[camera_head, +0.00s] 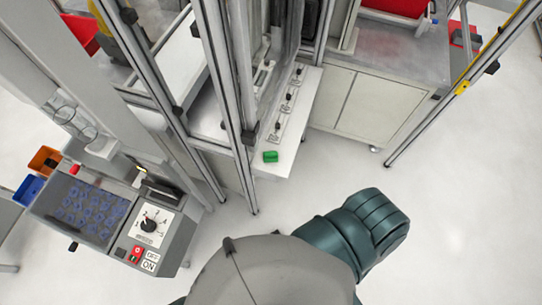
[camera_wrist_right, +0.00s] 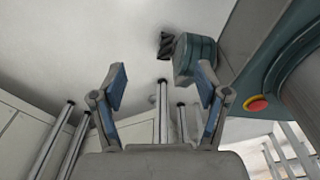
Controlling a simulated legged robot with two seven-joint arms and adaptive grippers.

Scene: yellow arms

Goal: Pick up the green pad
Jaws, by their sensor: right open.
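The green pad is not visible in the right wrist view. In the head view part of my arm shows at the bottom, to the right of and below the pad, but no gripper fingers can be seen there. My left gripper is in neither view.
Upright metal posts (camera_head: 229,90) stand just left of the ledge. A control box (camera_head: 150,225) with a dial and buttons is at the lower left. A grey cabinet (camera_head: 365,100) stands behind on the right. The floor (camera_head: 460,200) at the right is clear.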

